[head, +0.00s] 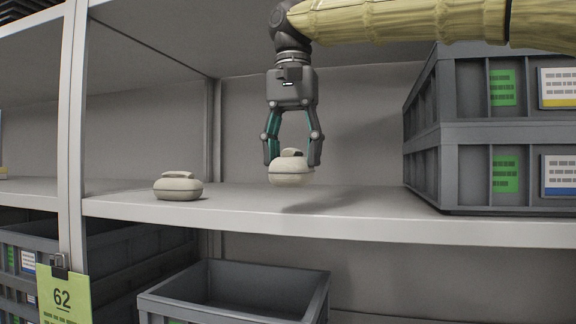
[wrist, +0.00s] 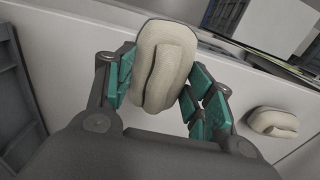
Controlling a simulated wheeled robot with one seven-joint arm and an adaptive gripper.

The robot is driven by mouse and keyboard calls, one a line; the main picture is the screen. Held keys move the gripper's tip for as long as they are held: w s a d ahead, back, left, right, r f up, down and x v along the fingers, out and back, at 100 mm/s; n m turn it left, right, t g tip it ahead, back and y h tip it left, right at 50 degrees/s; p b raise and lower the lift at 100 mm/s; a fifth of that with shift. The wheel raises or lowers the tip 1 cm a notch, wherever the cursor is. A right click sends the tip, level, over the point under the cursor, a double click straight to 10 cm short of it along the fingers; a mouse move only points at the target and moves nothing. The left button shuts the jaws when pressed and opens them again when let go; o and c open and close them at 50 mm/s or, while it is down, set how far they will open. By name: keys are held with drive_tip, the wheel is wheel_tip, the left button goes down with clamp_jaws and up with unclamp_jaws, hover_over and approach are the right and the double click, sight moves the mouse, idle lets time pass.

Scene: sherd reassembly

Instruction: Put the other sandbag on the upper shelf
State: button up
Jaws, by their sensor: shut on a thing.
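My gripper (head: 292,152) points down over the upper shelf (head: 350,212) and is shut on a cream sandbag (head: 291,174). In the head view this bag hangs low between the fingers, just above the shelf surface; a shadow lies to its right. In the wrist view the held sandbag (wrist: 162,66) sits between the green finger pads. The second sandbag (head: 178,187) rests on the same shelf to the left, apart from the held one. It also shows in the wrist view (wrist: 273,122) at the right.
Stacked grey crates (head: 455,165) stand on the shelf at the right. An open grey bin (head: 240,292) sits below the shelf. The shelf between the held bag and the crates is clear.

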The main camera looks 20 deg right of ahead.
drive_tip(key=w+p, duration=0.1)
drive_tip(key=w, duration=0.1)
drive_tip(key=w+p, duration=0.1)
drive_tip(key=w, duration=0.1)
drive_tip(key=w+d+p, duration=0.1)
drive_tip(key=w, duration=0.1)
drive_tip(key=shift+w+f+p, duration=0.25)
drive_tip(key=shift+f+p, duration=0.05)
drive_tip(key=shift+f, duration=0.05)
drive_tip(key=shift+d, duration=0.1)
drive_tip(key=shift+w+d+r+p, duration=0.1)
drive_tip(key=shift+w+d+p, duration=0.1)
drive_tip(key=shift+w+p, duration=0.4)
drive_tip(key=shift+d+f+p, duration=0.1)
drive_tip(key=shift+f+p, duration=0.9)
drive_tip(key=shift+f, duration=0.85)
drive_tip(key=shift+s, duration=0.1)
drive_tip(key=o, duration=1.4)
drive_tip(key=shift+f, duration=0.1)
